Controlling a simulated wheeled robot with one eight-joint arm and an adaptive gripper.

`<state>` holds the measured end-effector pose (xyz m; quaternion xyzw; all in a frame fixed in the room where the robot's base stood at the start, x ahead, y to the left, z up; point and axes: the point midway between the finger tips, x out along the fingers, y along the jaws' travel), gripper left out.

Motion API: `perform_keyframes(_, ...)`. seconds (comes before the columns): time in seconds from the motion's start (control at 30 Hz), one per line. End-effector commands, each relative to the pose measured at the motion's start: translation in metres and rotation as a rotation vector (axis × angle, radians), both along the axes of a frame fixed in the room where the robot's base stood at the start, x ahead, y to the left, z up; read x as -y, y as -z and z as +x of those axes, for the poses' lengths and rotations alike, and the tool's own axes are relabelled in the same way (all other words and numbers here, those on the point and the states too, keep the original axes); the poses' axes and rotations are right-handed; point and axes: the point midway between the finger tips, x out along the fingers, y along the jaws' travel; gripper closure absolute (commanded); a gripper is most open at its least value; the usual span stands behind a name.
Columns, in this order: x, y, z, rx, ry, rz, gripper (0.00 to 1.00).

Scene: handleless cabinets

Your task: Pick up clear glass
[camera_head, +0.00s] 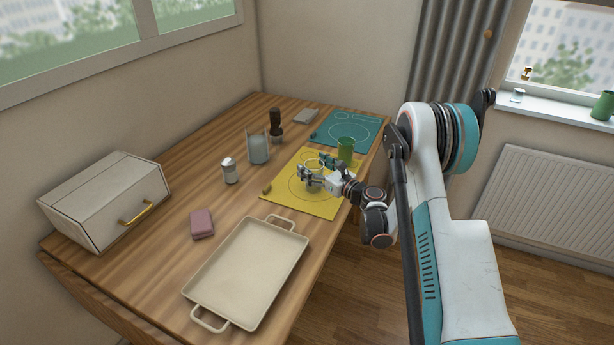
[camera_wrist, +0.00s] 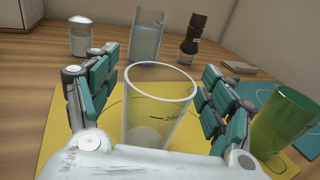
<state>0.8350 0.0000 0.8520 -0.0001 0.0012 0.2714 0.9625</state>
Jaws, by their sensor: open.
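A clear glass (camera_wrist: 158,105) with a dark marking on its side stands upright between the fingers of my gripper (camera_wrist: 157,100) in the wrist view. The two teal fingers are open, one on each side of the glass, with gaps visible between them and its wall. The lower front of the glass is hidden by my gripper's body. In the head view my gripper (camera_head: 318,172) is low over the yellow mat (camera_head: 292,204); the glass is hard to make out there among the fingers.
A green cup (camera_head: 346,148) stands close to my gripper, right of it in the wrist view (camera_wrist: 284,124). Behind are a taller clear container (camera_head: 258,148), a shaker (camera_head: 229,172) and a dark mill (camera_head: 276,126). A tray (camera_head: 248,270), pink block (camera_head: 202,223) and white box (camera_head: 105,198) lie farther off.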

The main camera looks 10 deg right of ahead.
Motion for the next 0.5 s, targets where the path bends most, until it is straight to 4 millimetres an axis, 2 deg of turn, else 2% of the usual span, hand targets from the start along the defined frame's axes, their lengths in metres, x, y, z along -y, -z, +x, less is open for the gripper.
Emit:
perform_keyframes(0.2,0.0002,-0.0001,-0.0002,0.000,0.001,0.000,0.27)
perform_keyframes(0.5,0.0002,-0.0001,-0.0001,0.000,0.000,0.000,0.93)
